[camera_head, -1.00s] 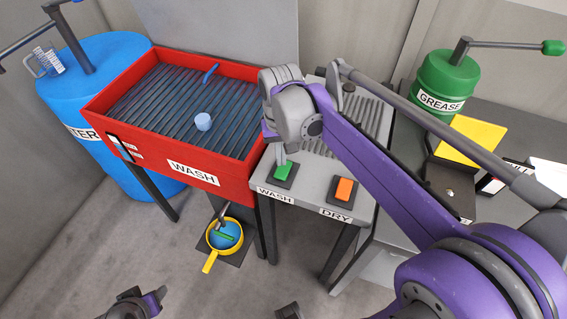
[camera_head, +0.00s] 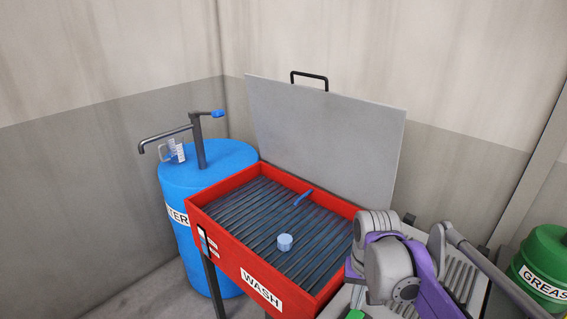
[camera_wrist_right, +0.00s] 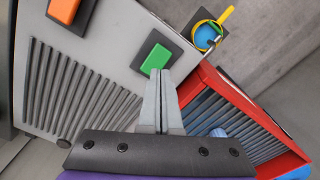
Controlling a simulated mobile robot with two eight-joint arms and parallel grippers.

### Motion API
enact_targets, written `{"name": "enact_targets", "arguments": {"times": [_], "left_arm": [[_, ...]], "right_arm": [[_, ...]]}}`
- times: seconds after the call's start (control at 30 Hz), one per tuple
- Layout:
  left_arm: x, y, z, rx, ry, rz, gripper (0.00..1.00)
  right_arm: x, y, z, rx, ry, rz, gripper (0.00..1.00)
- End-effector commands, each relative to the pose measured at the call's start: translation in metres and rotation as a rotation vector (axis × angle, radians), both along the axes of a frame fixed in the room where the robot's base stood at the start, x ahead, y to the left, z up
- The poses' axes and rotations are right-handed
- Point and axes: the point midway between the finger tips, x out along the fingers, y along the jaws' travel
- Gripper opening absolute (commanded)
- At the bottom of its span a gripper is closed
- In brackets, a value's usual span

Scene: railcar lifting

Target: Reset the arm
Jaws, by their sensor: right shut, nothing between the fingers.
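My right arm's purple and grey wrist (camera_head: 385,262) is at the lower right of the head view, over the grey dryer top beside the red wash basin (camera_head: 262,288). In the right wrist view my right gripper (camera_wrist_right: 158,76) is shut and empty. Its tips point towards the green button (camera_wrist_right: 156,58) on its dark plate; I cannot tell if they touch it. The orange button (camera_wrist_right: 65,10) lies further to the left in that view. My left gripper is not in view.
The basin holds a small light blue cylinder (camera_head: 285,242) and a blue piece (camera_head: 303,197) on its ribbed floor. Its grey lid (camera_head: 325,140) stands open. A blue water barrel (camera_head: 185,180) is at left, a green grease drum (camera_head: 545,265) at right.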

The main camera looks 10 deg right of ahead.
Motion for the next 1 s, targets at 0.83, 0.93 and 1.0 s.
{"name": "enact_targets", "arguments": {"times": [0.83, 0.93, 1.0], "left_arm": [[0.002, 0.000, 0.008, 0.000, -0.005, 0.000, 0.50], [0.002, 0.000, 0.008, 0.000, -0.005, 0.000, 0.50], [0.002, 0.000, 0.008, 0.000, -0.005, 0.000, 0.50]], "right_arm": [[-0.132, 0.043, -0.078, -0.079, -0.454, 0.327, 0.00], [-0.132, 0.043, -0.078, -0.079, -0.454, 0.327, 0.00], [-0.132, 0.043, -0.078, -0.079, -0.454, 0.327, 0.00]]}}
